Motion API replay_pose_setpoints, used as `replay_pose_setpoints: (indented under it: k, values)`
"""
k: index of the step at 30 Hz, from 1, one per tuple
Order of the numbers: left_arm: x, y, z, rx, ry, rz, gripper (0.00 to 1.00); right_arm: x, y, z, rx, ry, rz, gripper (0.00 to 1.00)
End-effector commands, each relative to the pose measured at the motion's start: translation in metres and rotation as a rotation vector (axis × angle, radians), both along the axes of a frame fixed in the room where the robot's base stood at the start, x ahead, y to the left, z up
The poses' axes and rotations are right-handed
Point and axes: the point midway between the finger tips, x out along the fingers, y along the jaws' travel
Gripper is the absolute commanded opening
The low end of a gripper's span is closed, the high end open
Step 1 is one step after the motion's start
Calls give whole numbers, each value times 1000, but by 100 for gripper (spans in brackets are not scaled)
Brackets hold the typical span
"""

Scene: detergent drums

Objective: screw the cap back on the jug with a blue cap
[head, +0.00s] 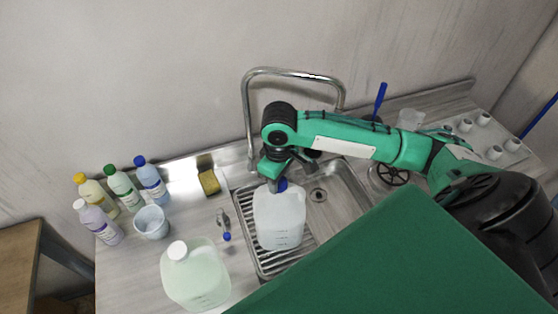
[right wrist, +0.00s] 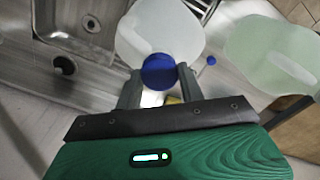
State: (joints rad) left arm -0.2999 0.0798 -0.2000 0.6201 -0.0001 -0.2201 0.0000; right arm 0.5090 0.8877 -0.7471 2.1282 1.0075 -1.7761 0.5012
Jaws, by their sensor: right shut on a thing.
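The translucent white jug (head: 279,218) stands upright on the ribbed drainer part of the sink; it also shows beyond the fingers in the right wrist view (right wrist: 180,28). The blue cap (head: 283,185) is at the jug's neck, and it shows as a blue disc between the fingertips in the right wrist view (right wrist: 158,71). My right gripper (head: 276,184) points down over the jug and is shut on the cap. The cap and fingers hide the jug's mouth, so I cannot tell how far the cap is seated. My left gripper is not in view.
A pale green jug with a white cap (head: 195,274) stands at the front left. Several bottles (head: 121,187), a white tub (head: 151,222) and a yellow sponge (head: 209,182) are to the left. A curved faucet (head: 247,110) rises behind. The sink basin (head: 345,205) is at the right.

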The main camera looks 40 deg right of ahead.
Motion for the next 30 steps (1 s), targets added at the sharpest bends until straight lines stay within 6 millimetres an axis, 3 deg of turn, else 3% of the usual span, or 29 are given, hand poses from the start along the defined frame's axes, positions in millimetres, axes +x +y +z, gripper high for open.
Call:
replay_pose_setpoints:
  k: [3,16,30]
  values:
    - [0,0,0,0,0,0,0,-1,0,-2,0,4,2,52]
    - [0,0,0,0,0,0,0,0,0,1,0,1,24,52]
    - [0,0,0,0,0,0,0,0,0,2,0,0,485,52]
